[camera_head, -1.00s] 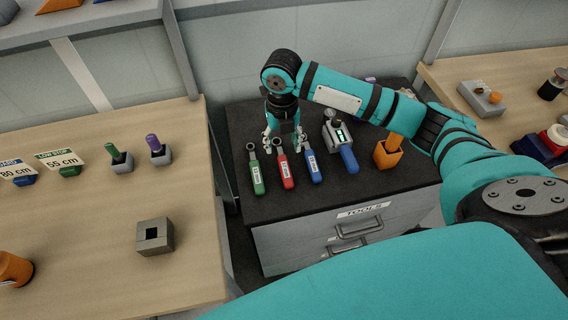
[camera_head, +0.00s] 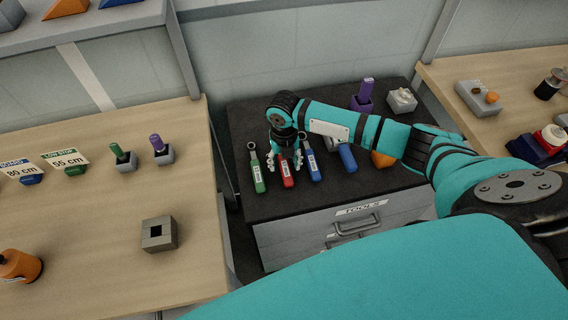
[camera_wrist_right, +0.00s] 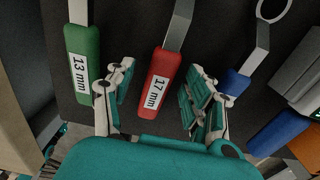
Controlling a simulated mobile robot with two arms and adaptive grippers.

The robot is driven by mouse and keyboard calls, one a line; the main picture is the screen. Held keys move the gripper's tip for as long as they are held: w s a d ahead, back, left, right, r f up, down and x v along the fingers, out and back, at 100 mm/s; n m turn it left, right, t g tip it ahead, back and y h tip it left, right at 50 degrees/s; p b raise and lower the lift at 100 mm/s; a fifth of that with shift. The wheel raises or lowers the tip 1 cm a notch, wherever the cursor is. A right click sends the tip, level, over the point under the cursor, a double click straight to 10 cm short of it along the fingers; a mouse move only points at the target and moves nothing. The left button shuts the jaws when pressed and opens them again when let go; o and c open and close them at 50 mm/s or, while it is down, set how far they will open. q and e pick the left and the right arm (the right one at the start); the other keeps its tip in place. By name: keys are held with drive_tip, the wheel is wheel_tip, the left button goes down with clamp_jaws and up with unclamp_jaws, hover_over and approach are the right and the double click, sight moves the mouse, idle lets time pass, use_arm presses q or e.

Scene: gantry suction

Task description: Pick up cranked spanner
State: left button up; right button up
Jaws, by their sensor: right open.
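Three spanners with coloured handles lie side by side on the dark top of the tool cabinet: a green one (camera_head: 258,178) marked 13 mm, a red one (camera_head: 287,178) marked 17 mm and a blue one (camera_head: 313,166). I cannot tell for sure which is the cranked one. My right gripper (camera_head: 285,164) is open and low over the red handle. In the right wrist view its fingers (camera_wrist_right: 158,97) stand on either side of the red handle (camera_wrist_right: 155,82), apart from it; the green handle (camera_wrist_right: 82,60) and blue handle (camera_wrist_right: 236,84) lie outside them. The red spanner's head is hidden. My left gripper is not in view.
On the cabinet (camera_head: 262,210), a tool with a blue handle (camera_head: 347,157) and an orange holder (camera_head: 381,159) are partly hidden by my right arm. Wooden benches flank the cabinet.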

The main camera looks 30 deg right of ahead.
clamp_jaws()
drive_tip(key=shift+r, duration=0.1)
idle(0.3)
